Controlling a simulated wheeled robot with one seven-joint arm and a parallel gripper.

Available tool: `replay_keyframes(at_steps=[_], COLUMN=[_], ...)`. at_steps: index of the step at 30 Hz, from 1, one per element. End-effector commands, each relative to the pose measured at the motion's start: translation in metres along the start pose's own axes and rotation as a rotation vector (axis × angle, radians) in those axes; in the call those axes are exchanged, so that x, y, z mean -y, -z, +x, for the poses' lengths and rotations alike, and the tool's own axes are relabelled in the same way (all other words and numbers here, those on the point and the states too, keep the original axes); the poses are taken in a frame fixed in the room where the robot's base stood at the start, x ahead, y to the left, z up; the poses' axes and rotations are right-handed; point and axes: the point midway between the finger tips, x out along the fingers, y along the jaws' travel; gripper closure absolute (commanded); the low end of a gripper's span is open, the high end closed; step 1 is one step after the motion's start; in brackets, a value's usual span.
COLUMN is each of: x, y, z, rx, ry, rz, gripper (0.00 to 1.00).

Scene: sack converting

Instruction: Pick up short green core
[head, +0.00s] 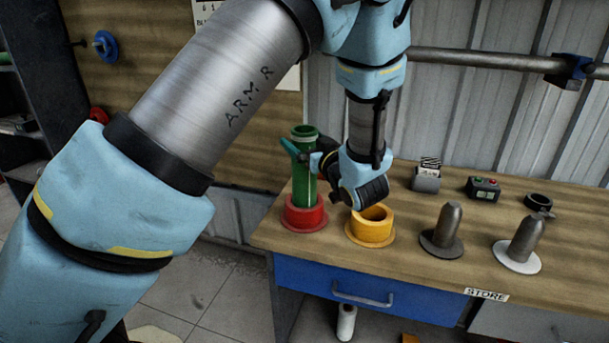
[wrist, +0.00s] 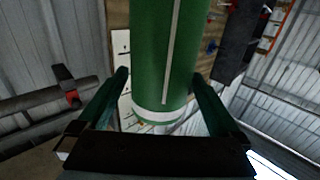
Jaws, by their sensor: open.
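A green core (head: 303,185) stands upright in a red ring-shaped holder (head: 304,216) at the left of the bench. It has a pale stripe along its side and a pale band near its top end. My gripper (head: 303,157) is at the upper part of the core, coming from the right. In the wrist view the green core (wrist: 163,50) lies between the two spread fingers of my gripper (wrist: 160,78). The fingers are open, one on each side of it. I cannot tell whether either finger touches it.
An empty yellow holder (head: 371,234) stands just right of the red one, below my wrist. Two grey posts on round bases (head: 448,220) (head: 524,238) stand further right. A button box (head: 483,188) and a small grey device (head: 426,178) sit behind. A pipe (head: 480,60) runs above.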

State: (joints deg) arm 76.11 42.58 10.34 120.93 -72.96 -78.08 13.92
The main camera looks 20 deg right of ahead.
Motion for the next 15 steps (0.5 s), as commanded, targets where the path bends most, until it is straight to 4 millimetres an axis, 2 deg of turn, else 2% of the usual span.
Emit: replay_keyframes(at_steps=[2, 15], x=[0.0001, 0.0002], y=[-0.0004, -0.0004], z=[-0.0003, -0.0006], rx=[0.0, 0.0], ry=[0.0, 0.0], rz=[0.0, 0.0], gripper=[0.01, 0.51])
